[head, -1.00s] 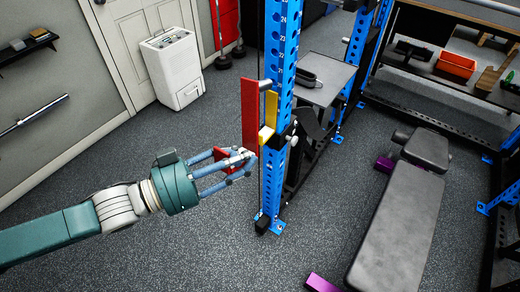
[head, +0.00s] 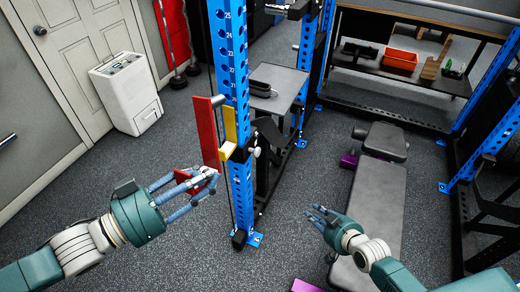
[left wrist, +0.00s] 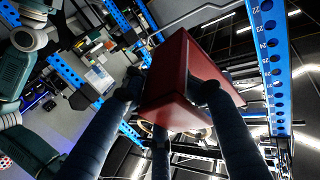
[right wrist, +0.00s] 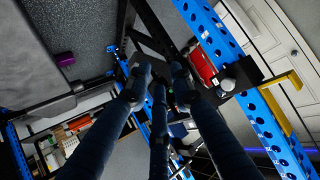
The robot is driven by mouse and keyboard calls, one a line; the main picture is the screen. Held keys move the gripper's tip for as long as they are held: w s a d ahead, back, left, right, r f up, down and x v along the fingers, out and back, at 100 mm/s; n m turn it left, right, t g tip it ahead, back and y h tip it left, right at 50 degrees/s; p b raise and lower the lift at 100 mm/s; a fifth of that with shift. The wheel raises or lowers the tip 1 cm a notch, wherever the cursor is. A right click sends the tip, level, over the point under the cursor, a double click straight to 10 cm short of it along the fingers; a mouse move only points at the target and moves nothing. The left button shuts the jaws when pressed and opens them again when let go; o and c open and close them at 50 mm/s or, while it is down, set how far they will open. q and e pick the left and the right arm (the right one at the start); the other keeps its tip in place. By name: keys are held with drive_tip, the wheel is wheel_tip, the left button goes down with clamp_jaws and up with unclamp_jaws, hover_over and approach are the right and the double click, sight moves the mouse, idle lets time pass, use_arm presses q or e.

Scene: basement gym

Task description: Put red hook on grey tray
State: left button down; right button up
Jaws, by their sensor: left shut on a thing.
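The red hook (head: 207,135) is a tall red plate by the left side of the blue rack post, with a pale peg near its top. My left gripper (head: 208,178) is shut on its lower part. In the left wrist view the red hook (left wrist: 180,80) fills the space between the fingers. I cannot tell whether it still touches the post. A flat grey tray-like top (head: 290,88) stands behind the post, with a black object on it.
The blue post (head: 240,190) stands between my two grippers, with a yellow hook (head: 229,130) on it. A padded bench (head: 375,210) lies at the right. A shelf with an orange bin (head: 400,60) is at the back. A white cabinet (head: 125,95) stands by the door.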

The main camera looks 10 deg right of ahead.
drive_tip(key=w+a+r+n+t+y, duration=0.1)
drive_tip(key=w+a+r, duration=0.1)
drive_tip(key=r, duration=0.6)
drive_tip(key=w+a+r+t+y, duration=0.1)
drive_tip(key=w+a+r+y, duration=0.15)
drive_tip(key=r, duration=0.45)
drive_tip(key=s+a+r+n+t+y, duration=0.1)
drive_tip(key=s+a+r+y, duration=0.1)
drive_tip(key=a+r, duration=0.5)
drive_tip(key=s+a+r+n+y, duration=0.2)
drive_tip(key=r, duration=0.8)
drive_tip(key=n+g+y, duration=0.2)
drive_tip(key=y, duration=0.2)
approach(210, 131)
drive_tip(key=x, duration=1)
drive_tip(key=shift+w+f, duration=0.2)
drive_tip(key=shift+w, duration=0.3)
clamp_jaws()
unclamp_jaws()
drive_tip(key=shift+s+t+h, duration=0.1)
drive_tip(key=shift+t+h, duration=0.15)
drive_tip(key=shift+t, duration=0.15)
